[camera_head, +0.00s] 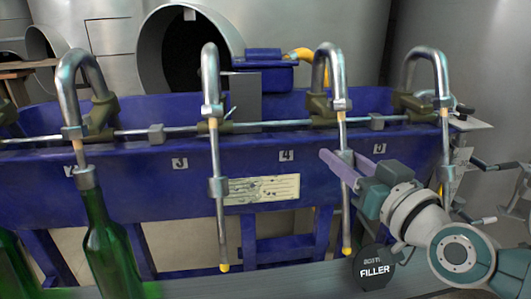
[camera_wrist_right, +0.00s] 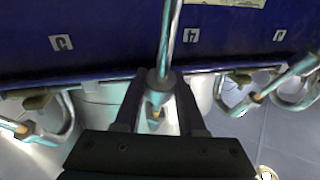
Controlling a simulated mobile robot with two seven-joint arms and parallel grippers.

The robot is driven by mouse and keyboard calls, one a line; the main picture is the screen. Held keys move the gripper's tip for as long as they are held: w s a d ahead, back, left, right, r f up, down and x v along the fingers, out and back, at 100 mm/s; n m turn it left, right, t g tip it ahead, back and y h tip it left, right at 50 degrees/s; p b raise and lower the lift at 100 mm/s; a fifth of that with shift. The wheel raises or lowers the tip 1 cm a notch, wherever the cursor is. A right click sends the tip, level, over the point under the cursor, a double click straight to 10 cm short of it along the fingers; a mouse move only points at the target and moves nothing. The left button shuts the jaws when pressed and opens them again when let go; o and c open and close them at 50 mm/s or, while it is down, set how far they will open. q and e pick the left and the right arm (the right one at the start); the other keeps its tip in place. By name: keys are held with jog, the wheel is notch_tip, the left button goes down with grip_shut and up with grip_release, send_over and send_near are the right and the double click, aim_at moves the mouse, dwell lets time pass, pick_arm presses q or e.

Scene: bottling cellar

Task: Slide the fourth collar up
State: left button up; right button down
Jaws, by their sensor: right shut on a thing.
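The fourth spout (camera_head: 341,127) is a thin metal tube hanging below a bent pipe, just right of the number 4 plate, with a yellow tip at its bottom. Its collar (camera_head: 346,157) is a small grey sleeve high on the tube, well above the tip. My right gripper (camera_head: 340,160) comes in from the right with purple-looking fingers on either side of it. In the right wrist view the collar (camera_wrist_right: 160,82) sits around the tube between the two dark fingers (camera_wrist_right: 158,98), and the gripper is shut on it. My left gripper is not in view.
The third spout's collar (camera_head: 218,187) is lower on its tube. A green bottle (camera_head: 108,245) stands under the left spout. The fifth spout (camera_head: 445,140) hangs close to my right arm. A round black FILLER sign (camera_head: 372,268) is below my gripper. The blue trough (camera_head: 250,155) runs behind.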

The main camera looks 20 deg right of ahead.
aim_at(344, 131)
jog(key=r, duration=0.1)
jog(key=w+r+p, duration=0.1)
jog(key=r, duration=0.1)
jog(key=w+r+p, duration=0.1)
jog(key=shift+d+r, duration=0.2)
jog(key=shift+r, duration=0.1)
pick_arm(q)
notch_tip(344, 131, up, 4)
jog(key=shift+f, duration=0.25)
pick_arm(e)
jog(key=c, duration=0.5)
grip_release()
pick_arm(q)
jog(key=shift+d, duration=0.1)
pick_arm(e)
jog(key=shift+f, duration=0.1)
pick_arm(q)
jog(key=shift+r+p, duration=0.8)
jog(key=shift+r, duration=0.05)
pick_arm(e)
jog(key=s, duration=1)
jog(key=shift+a, duration=0.15)
